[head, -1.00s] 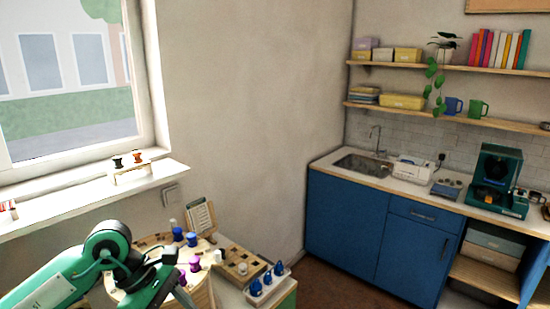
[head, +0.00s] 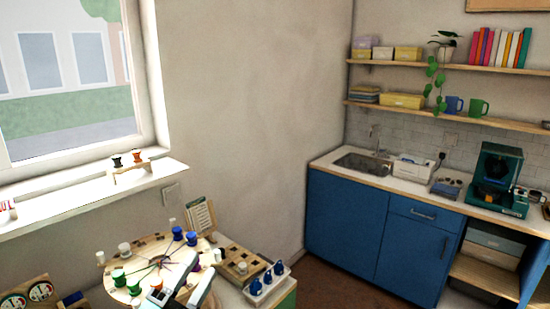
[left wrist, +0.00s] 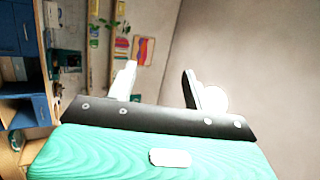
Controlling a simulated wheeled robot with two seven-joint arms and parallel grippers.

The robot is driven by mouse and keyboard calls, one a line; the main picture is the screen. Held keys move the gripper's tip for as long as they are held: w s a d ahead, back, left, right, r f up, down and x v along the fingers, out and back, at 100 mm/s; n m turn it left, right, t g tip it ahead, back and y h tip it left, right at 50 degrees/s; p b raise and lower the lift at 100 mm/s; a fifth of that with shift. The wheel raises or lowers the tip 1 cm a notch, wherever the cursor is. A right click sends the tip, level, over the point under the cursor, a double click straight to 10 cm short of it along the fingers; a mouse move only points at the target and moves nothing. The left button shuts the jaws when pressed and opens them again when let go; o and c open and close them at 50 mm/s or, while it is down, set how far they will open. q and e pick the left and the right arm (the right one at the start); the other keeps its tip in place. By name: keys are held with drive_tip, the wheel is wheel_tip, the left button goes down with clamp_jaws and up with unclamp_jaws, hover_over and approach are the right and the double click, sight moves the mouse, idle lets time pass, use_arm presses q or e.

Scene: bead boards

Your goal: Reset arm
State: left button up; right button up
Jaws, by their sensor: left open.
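My left gripper (head: 184,287) is at the bottom of the head view, in front of the round wooden bead board (head: 150,246). Its two fingers also show in the left wrist view (left wrist: 160,88), spread apart with nothing between them. The board has dark lines running out from its middle. Blue pegs (head: 178,233), green pegs (head: 119,277) and white pegs stand on it. The gripper hides part of its near side. I cannot tell whether the gripper touches it. My right gripper is not in view.
A white tray with blue pegs (head: 256,287) and a wooden block with holes (head: 232,260) are right of the board. A small card stand (head: 200,217) is behind it. The windowsill (head: 90,198) is at the left. A blue kitchen counter (head: 345,222) stands farther right.

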use_arm(q)
drive_tip(key=s+a+f+n+g+y, duration=0.35)
drive_tip(key=f+n+y, duration=0.25)
drive_tip(key=f+n, duration=0.3)
drive_tip(key=s+a+f+n+g+y, duration=0.35)
drive_tip(key=a+f+n+y, duration=0.2)
drive_tip(key=f, duration=0.65)
drive_tip(key=s+f+n+g+h, duration=0.1)
drive_tip(key=s+f+n+g, duration=0.2)
drive_tip(key=s+f+g, duration=0.4)
drive_tip(key=s+f+n+g, duration=0.2)
drive_tip(key=s+f+g, duration=0.15)
drive_tip(key=s, duration=0.55)
wheel_tip(320, 180, down, 32)
drive_tip(key=s+r, duration=0.1)
drive_tip(key=s+a+f+g, duration=0.2)
drive_tip(key=s+f, duration=1.7)
drive_tip(key=f, duration=0.1)
drive_tip(key=shift+s+a+f, duration=0.25)
drive_tip(key=shift+a, duration=0.15)
